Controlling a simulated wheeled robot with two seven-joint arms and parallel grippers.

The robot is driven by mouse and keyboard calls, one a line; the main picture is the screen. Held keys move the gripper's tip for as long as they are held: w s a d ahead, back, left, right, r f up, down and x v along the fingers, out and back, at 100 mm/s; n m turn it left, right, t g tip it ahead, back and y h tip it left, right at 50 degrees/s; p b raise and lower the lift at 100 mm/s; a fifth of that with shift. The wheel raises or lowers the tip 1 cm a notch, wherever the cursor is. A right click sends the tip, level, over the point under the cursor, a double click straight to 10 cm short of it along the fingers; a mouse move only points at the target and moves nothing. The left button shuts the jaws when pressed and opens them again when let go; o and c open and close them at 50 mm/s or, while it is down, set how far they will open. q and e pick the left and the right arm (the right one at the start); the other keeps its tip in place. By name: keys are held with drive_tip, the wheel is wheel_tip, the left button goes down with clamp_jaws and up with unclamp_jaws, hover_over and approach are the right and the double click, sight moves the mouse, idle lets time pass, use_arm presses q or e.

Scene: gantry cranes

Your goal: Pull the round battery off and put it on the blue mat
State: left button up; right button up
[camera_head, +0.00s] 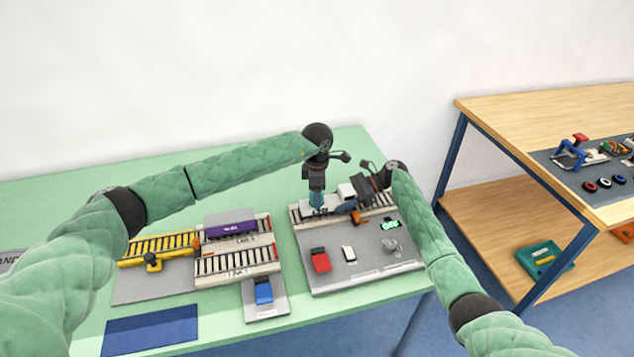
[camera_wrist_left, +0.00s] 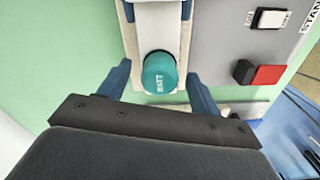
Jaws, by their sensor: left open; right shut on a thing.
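The round teal battery (camera_wrist_left: 158,75), marked BATT, sits at the end of a white-grey crane unit (camera_wrist_left: 158,27) in the left wrist view. My left gripper (camera_wrist_left: 158,88) is open with one blue finger on each side of the battery. In the head view my left gripper (camera_head: 316,207) points down at the left end of this unit and hides the battery. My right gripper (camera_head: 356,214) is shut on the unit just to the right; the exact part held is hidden. The blue mat (camera_head: 150,331) lies bare at the table's front left.
A grey panel (camera_head: 372,272) in front of the unit carries a red switch (camera_head: 320,260), a white switch (camera_head: 348,253) and a green lit display (camera_head: 390,224).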

use_arm(q)
drive_tip(key=shift+f, duration=0.6)
drive_tip(key=c, duration=1.2)
drive_tip(key=shift+o, duration=0.2)
drive_tip(key=shift+r, duration=0.25)
drive_tip(key=shift+r, duration=0.35)
drive_tip(key=shift+r, duration=0.6)
